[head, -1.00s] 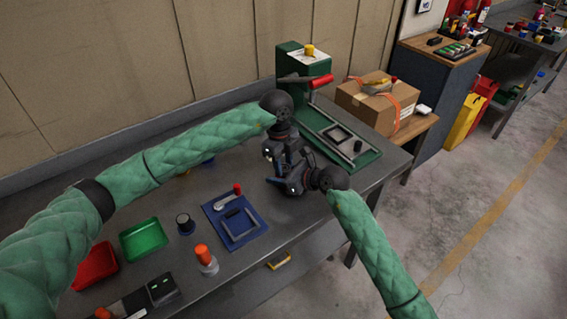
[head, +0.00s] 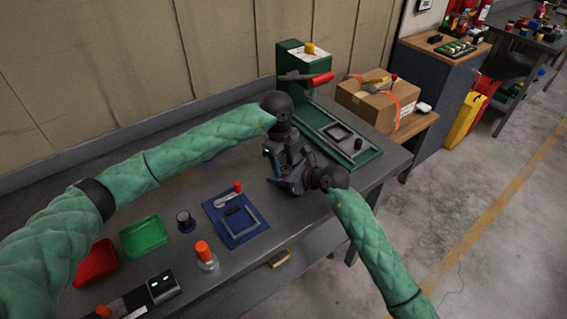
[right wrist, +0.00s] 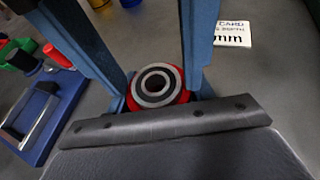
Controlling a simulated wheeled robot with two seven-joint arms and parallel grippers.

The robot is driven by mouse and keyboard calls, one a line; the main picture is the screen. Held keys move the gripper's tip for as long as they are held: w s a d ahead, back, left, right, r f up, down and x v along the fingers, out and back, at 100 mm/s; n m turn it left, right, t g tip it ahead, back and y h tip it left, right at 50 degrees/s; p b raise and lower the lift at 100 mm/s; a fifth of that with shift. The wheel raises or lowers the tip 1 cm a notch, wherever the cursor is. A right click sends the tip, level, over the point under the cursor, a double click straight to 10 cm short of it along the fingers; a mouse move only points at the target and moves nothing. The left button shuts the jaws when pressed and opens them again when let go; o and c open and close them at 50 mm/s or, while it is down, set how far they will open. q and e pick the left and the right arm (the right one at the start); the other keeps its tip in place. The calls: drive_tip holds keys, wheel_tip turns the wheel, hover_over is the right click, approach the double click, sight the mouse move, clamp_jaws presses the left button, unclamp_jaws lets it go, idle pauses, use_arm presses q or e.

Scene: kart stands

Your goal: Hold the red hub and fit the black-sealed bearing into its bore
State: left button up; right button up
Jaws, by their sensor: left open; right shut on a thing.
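In the right wrist view the red hub (right wrist: 181,100) is held in front of my right gripper (right wrist: 160,101), which is shut on it. The bearing (right wrist: 142,86), a silver ring with a dark seal band, lies over the hub's bore with red showing around it. I cannot tell how deep it sits. The blue fingers of my left gripper (right wrist: 139,45) stand apart on either side of the bearing, open. In the head view my left gripper (head: 286,160) and my right gripper (head: 292,180) meet above the bench and hide the hub and bearing.
A green press (head: 305,85) stands behind the grippers. A blue mat (head: 215,207) with a grey frame, a dark cup (head: 185,221), an orange-capped bottle (head: 204,254), and green (head: 143,236) and red (head: 96,264) trays are left. A white card (right wrist: 232,34) lies beyond the hub.

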use_arm(q)
wheel_tip(320, 180, up, 13)
drive_tip(key=w+a, duration=0.1)
use_arm(e)
drive_tip(key=shift+w+a+r, duration=0.1)
drive_tip(key=shift+r, duration=0.25)
drive_tip(key=o, duration=1.3)
drive_tip(key=v, duration=1.1)
drive_tip(key=shift+s+d+r, duration=0.1)
drive_tip(key=shift+s+d, duration=0.15)
drive_tip(key=shift+d, duration=0.05)
use_arm(q)
drive_tip(key=shift+f, duration=0.1)
use_arm(e)
drive_tip(key=shift+d, duration=0.15)
